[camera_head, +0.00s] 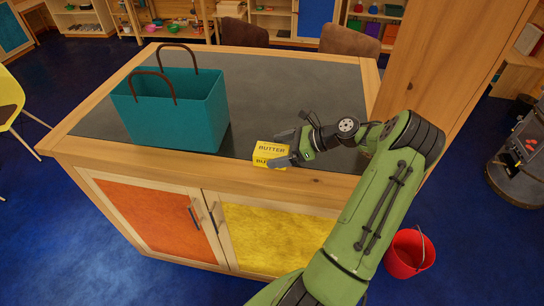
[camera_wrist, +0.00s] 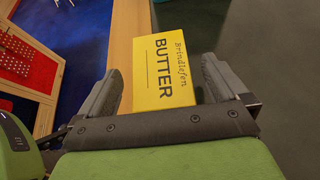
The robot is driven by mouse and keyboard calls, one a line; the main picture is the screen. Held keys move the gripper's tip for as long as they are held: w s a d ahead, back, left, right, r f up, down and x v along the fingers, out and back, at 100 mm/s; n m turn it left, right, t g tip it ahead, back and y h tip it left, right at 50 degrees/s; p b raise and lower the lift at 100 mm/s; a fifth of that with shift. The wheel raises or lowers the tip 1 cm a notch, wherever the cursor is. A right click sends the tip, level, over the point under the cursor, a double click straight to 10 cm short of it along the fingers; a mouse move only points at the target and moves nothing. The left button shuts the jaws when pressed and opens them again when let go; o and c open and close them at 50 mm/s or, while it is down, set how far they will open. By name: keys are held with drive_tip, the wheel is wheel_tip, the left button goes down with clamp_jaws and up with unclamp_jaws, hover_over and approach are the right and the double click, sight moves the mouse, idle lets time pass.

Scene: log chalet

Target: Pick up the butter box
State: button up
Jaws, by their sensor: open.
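The yellow butter box (camera_head: 270,148) lies on the near edge of the counter, with dark "BUTTER" lettering on its top and front. My gripper (camera_head: 278,148) is open and comes at the box from the right, with one finger on the far side and one on the near side. In the wrist view the box (camera_wrist: 163,72) lies between and just beyond the two spread fingers of my gripper (camera_wrist: 160,90). The box reaches into the gap, and I cannot tell whether either finger touches it.
A teal bag (camera_head: 175,110) with brown handles stands on the counter (camera_head: 290,85) left of the box. A wooden post (camera_head: 440,60) rises at the right. A red bucket (camera_head: 409,254) stands on the blue floor. The dark countertop behind the box is clear.

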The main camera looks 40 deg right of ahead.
sight(275, 150)
drive_tip(key=x, duration=0.3)
drive_tip(key=shift+s, duration=0.1)
drive_tip(key=shift+c, duration=0.6)
drive_tip(key=shift+r, duration=0.1)
drive_tip(key=c, duration=1.1)
